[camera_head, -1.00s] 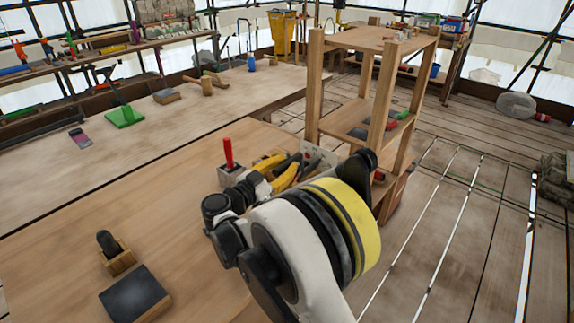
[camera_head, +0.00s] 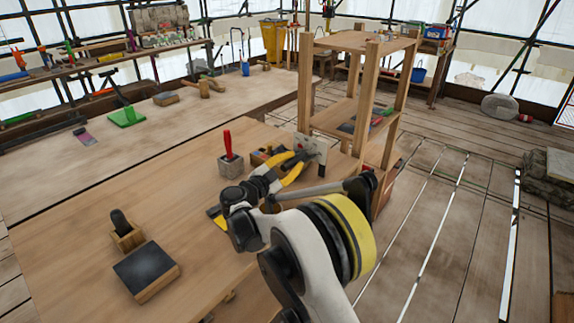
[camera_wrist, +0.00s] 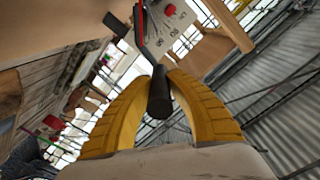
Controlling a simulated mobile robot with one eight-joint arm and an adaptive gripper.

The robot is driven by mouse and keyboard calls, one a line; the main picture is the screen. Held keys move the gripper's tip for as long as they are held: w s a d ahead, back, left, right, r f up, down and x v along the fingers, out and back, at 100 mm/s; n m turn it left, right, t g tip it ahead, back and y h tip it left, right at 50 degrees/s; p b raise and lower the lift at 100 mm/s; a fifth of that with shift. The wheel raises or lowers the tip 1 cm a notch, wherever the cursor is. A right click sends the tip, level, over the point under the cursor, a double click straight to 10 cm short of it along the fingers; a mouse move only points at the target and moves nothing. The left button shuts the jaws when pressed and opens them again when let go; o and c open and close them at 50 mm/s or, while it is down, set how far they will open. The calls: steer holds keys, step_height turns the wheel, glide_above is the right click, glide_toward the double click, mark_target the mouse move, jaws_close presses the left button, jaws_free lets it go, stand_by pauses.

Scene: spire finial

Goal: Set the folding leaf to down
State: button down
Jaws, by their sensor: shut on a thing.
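My gripper (camera_wrist: 160,80) is shut on a black cylindrical handle (camera_wrist: 159,98), held between its yellow fingers. A dark lever runs from the handle to a pale panel (camera_wrist: 177,22) with a red dot and dark markings. In the head view, my gripper (camera_head: 296,167) is beside that upright panel (camera_head: 313,149), by the near bench's far right edge. My arm hides part of this area. I cannot tell which surface is the folding leaf, or its position.
The near bench (camera_head: 185,205) holds a red-handled tool in a grey block (camera_head: 229,160), a dark-topped block (camera_head: 146,271) and a wooden holder (camera_head: 126,234). A wooden shelf frame (camera_head: 362,90) stands close behind the panel. Open plank floor (camera_head: 470,220) lies to the right.

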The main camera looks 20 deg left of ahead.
steer(key=shift+s+d+f+m, duration=0.1)
steer(key=shift+d+f+m, duration=0.2)
steer(key=shift+d+m, duration=0.1)
steer(key=shift+m, duration=0.8)
steer(key=shift+s+d+f+b, duration=0.2)
steer(key=shift+d+f+b, duration=0.3)
steer(key=shift+f, duration=0.45)
steer(key=shift+s+d+f+b, duration=0.25)
steer(key=shift+d+f+b, duration=0.3)
steer(key=shift+f, duration=0.35)
steer(key=shift+s+d+f+b, duration=0.2)
steer(key=shift+d+f+b, duration=0.15)
steer(key=shift+d+f, duration=0.45)
steer(key=shift+a+f, duration=0.15)
steer(key=shift+f, duration=0.05)
steer(key=c, duration=1.2)
jaws_free()
